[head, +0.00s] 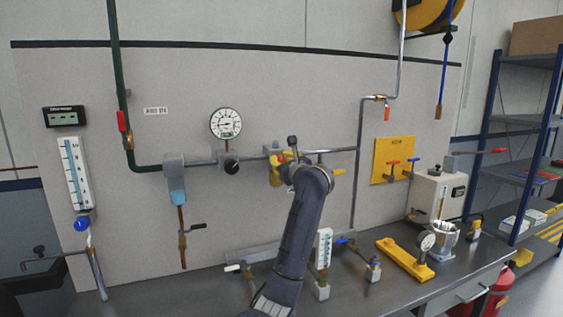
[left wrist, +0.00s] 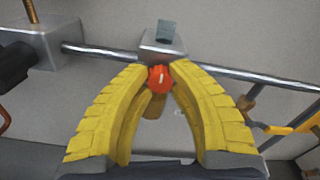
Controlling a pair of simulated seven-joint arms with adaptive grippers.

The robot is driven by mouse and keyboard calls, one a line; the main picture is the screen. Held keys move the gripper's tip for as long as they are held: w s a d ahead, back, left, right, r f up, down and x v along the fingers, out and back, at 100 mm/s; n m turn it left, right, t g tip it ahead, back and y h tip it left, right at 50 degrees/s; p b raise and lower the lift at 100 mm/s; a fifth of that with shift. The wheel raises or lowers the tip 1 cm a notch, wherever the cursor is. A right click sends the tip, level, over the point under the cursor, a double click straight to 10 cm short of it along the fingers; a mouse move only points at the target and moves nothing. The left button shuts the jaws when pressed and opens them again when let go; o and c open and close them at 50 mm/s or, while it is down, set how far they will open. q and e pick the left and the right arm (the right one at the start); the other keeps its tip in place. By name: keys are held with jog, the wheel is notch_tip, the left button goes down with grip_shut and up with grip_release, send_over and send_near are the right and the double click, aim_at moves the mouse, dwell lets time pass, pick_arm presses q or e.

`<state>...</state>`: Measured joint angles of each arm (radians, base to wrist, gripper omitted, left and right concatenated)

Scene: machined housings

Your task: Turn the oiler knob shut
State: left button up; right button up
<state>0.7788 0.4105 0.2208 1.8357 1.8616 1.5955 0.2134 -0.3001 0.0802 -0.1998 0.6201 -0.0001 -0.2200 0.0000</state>
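The red oiler knob (left wrist: 160,79) is in the left wrist view, just below a grey metal block on a horizontal pipe. My left gripper (left wrist: 161,72) has yellow ribbed fingers that lean inward. Their tips meet the knob's left and right sides, and the gripper looks shut on it. An amber part below the knob is partly hidden between the fingers. In the head view my left gripper (head: 280,168) is at the pipe right of the round gauge, and my dark arm hides part of the oiler. My right gripper is not in view.
A round gauge (head: 225,123) and a black knob (head: 231,166) are left of the gripper. A yellow-handled valve (head: 338,171) is close on its right. A yellow panel (head: 393,160) holds red and blue levers. The bench below carries several fittings and a yellow bar (head: 404,259).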

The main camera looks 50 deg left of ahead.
pick_arm(q)
jog(key=o, duration=0.6)
jog(key=v, duration=1.2)
jog(key=shift+s, duration=0.1)
